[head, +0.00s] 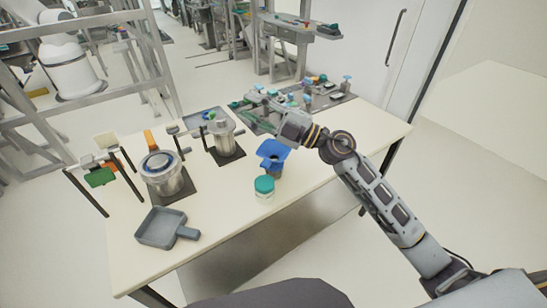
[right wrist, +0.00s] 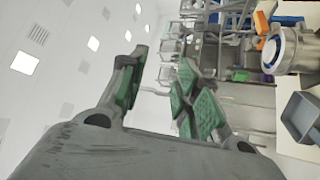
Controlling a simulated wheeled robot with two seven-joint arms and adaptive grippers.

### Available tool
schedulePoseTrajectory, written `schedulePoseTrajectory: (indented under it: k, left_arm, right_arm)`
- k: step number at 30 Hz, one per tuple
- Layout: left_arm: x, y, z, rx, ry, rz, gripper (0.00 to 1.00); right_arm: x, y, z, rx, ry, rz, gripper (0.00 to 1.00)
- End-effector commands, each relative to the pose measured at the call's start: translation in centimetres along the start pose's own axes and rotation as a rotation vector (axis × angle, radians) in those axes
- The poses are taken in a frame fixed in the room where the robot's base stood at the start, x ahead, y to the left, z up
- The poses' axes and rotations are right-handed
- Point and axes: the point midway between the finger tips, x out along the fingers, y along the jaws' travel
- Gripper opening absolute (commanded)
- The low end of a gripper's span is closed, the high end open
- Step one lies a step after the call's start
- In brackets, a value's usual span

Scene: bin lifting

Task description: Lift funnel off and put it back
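The blue funnel (head: 272,152) sits upright on a small grey container (head: 273,171) near the table's front edge, right of the middle. My right gripper (head: 243,101) is behind and above the funnel, clear of it. In the right wrist view, its two green-padded fingers (right wrist: 163,72) are spread apart with nothing between them. The funnel does not show in the right wrist view. My left gripper is not in view.
A teal-lidded jar (head: 264,186) stands just in front of the funnel. A grey square scoop (head: 165,228), a metal pot (head: 163,176) and a metal canister (head: 223,137) stand to the left. Small parts crowd the table's back right. The right front of the white table (head: 345,160) is clear.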

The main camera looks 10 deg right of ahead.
Motion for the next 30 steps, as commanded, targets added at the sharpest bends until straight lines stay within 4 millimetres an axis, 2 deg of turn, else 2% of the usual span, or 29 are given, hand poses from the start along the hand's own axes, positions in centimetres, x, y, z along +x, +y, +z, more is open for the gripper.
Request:
schedulePoseTrajectory:
  k: [7,14,23,30]
  left_arm:
    - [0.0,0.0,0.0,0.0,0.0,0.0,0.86]
    - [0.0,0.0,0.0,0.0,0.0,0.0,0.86]
    - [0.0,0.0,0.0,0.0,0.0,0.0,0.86]
    - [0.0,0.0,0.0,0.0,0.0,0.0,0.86]
  right_arm:
    - [0.1,-2.6,-0.4,-0.096,0.08,-0.247,0.33]
    - [-1.3,-4.9,0.7,-0.168,0.094,-0.495,0.33]
    - [-5.1,-6.5,4.3,-0.233,0.019,-0.827,0.33]
    - [-9.5,-5.8,7.9,-0.259,-0.116,-1.081,0.33]
